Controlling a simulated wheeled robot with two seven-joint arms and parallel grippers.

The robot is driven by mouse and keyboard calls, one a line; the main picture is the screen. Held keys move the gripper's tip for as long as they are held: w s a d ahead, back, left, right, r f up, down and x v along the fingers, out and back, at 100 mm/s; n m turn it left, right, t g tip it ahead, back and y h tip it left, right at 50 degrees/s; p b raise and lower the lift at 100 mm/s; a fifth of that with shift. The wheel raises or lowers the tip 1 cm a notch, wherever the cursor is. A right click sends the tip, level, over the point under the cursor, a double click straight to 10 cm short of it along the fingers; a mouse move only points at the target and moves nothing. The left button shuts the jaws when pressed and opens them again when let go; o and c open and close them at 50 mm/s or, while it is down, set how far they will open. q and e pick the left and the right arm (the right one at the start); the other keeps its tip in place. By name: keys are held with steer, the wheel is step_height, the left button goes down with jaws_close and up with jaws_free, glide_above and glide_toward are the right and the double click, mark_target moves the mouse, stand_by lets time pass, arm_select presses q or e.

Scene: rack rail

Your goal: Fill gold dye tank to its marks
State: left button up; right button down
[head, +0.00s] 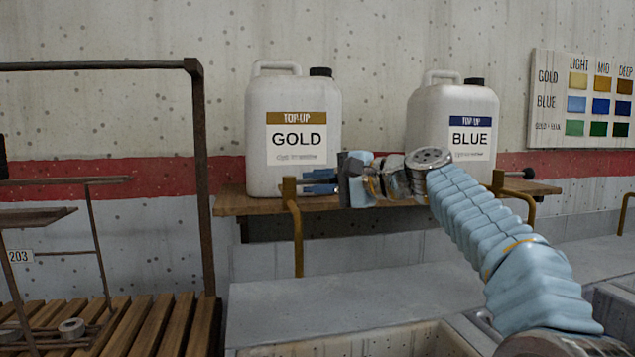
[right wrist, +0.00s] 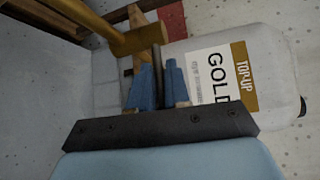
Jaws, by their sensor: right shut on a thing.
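The white GOLD top-up jug (head: 292,100) stands upright on a wooden shelf; it also shows in the right wrist view (right wrist: 275,75). A brass tap pipe (head: 296,235) bends down in front of it, and shows close up in the right wrist view (right wrist: 95,22). My right gripper (head: 318,183) is at this tap, its blue fingers shut on the tap's dark lever (right wrist: 157,58). A tank with a pale rim (head: 345,350) is at the bottom edge, mostly cut off; its marks and liquid level are not visible. My left gripper is not in view.
A BLUE top-up jug (head: 452,105) stands further right, with its own brass tap (head: 520,195) and black-knobbed lever (head: 528,173). A colour chart (head: 583,98) hangs at right. A dark metal rack (head: 200,150) and wooden slats (head: 140,325) are at left.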

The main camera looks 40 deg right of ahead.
steer(key=c, duration=1.2)
jaws_free()
steer(key=shift+w+d, duration=0.15)
steer(key=shift+d, duration=0.1)
steer(key=shift+a, duration=0.1)
steer(key=v, duration=1.4)
steer(key=shift+a+b, duration=0.1)
steer(key=shift+b, duration=0.3)
